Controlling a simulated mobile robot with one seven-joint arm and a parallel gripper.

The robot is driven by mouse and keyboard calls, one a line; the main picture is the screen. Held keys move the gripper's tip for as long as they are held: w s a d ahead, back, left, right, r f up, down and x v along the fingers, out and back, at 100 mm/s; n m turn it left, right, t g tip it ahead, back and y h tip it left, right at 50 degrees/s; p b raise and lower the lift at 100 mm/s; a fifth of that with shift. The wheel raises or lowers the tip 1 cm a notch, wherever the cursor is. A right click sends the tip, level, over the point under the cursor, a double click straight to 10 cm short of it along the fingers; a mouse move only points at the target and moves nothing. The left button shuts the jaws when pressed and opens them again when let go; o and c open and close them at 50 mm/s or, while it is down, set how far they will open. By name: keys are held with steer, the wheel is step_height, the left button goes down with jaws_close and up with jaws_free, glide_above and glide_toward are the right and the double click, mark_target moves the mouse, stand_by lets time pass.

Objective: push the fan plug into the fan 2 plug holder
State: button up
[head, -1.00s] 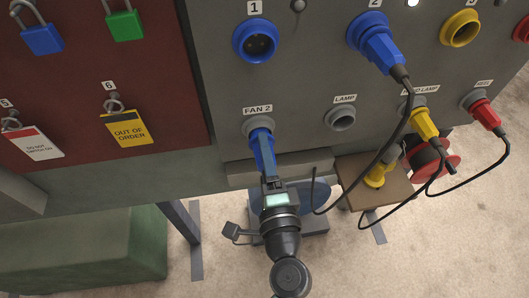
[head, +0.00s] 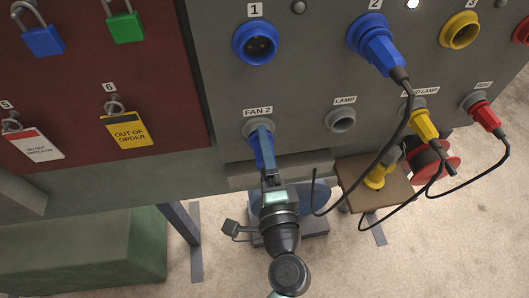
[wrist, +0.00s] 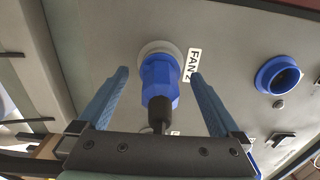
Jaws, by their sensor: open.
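The blue fan plug (wrist: 160,82) sits in the grey round fan 2 plug holder (wrist: 156,48) under the FAN 2 label, as the wrist view shows. Its black cable end points towards my wrist. I cannot tell how deep the plug sits. My gripper (wrist: 159,76) is open, with one blue finger on each side of the plug and a gap to it on both sides. In the head view my gripper (head: 263,146) reaches up to the fan 2 plug holder (head: 257,128) from below, and its fingers largely hide the plug.
The empty blue socket 1 (head: 256,44) is above. A blue plug (head: 378,48) with a hanging black cable sits in socket 2 to the right. The lamp holder (head: 341,120) is empty. Yellow (head: 424,125) and red (head: 486,115) plugs sit further right. A ledge (head: 300,166) lies below.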

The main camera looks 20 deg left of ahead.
steer(key=b+v, duration=0.3)
steer(key=v, duration=1)
steer(key=w+d+r+n+t+h+p, duration=0.1)
steer(key=w+r+n+t+p, duration=0.2)
steer(key=r, duration=0.7)
steer(key=w+d+r+n+h+p, duration=0.1)
steer(key=w+r+n, duration=0.3)
steer(key=r, duration=0.5)
steer(key=w+d+r+n+t+h+p, duration=0.1)
steer(key=w+r+n+t+p, duration=0.3)
steer(key=r, duration=0.6)
steer(key=s+d+r+t+h, duration=0.1)
steer(key=s+r+h, duration=0.1)
steer(key=r, duration=0.7)
steer(key=s+d+r+t+h+p, duration=0.1)
steer(key=s+d+r+t+h, duration=0.1)
steer(key=r, duration=0.7)
steer(key=s+d+r+t+h, duration=0.1)
steer(key=s+r+t+h, duration=0.1)
steer(key=r, duration=0.7)
steer(key=shift+r+h+p, duration=0.3)
steer(key=shift+h+p, duration=0.1)
steer(key=shift+h, duration=0.1)
